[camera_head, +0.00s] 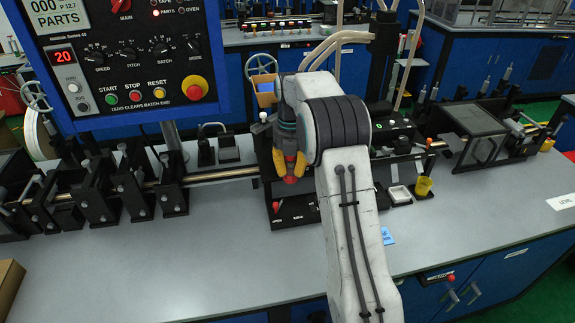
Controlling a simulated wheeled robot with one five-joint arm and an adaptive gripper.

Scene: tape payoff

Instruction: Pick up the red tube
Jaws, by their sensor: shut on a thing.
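My gripper (288,163) shows in the head view near the middle, over the grey bench. It points down, with its yellow-orange fingers shut on the red tube (291,179). The tube's red lower part shows between and just below the fingertips; the rest is hidden by the fingers. The tube is over a black fixture (296,208) on the bench. I cannot tell whether the tube is clear of the fixture or still touches it.
A blue control panel (130,58) stands at the upper left. Black clamp blocks (125,190) on a long rail stand left of my gripper. A yellow cup (423,186) and white tray (398,194) sit right of my arm. The front bench top (220,270) is clear.

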